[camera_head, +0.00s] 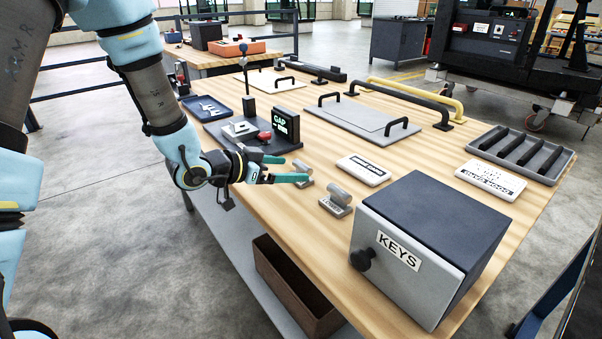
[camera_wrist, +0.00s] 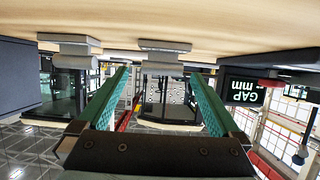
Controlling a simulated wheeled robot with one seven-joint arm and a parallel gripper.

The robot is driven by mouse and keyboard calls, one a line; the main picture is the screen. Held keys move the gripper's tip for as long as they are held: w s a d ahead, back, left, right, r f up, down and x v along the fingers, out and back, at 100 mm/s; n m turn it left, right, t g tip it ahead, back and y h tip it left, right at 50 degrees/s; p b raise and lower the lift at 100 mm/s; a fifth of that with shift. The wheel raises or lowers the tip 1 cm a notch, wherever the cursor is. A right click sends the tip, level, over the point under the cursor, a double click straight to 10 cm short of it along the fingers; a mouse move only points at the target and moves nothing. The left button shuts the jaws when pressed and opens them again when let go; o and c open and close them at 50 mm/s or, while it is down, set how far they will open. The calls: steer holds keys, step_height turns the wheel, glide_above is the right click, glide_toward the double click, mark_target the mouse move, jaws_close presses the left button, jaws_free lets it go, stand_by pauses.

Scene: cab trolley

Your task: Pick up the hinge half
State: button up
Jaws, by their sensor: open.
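Two small grey hinge halves stand on the wooden table. The farther hinge half (camera_head: 302,170) is right at the fingertips of my gripper (camera_head: 295,169). The nearer hinge half (camera_head: 336,202) stands apart, closer to the KEYS box. In the wrist view, which is upside down, the table is along the top. There, one hinge half (camera_wrist: 165,47) shows ahead, between the lines of my gripper's green fingers (camera_wrist: 159,74). The other hinge half (camera_wrist: 70,43) is to the left, outside the fingers. My gripper is open, with nothing held; I cannot tell whether it touches the farther one.
The KEYS box (camera_head: 425,243) stands at the near right. A GAP display (camera_head: 286,125) on a dark fixture plate (camera_head: 262,140) is behind my gripper. White label plates (camera_head: 364,169), a grey handled panel (camera_head: 362,119) and a slotted tray (camera_head: 556,166) lie farther off.

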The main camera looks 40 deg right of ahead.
mark_target(299, 167)
steer(key=p+x, duration=0.1)
steer(key=x, duration=0.3)
steer(key=shift+w+d, duration=0.15)
steer(key=shift+d, duration=0.15)
jaws_close()
stand_by(0.6)
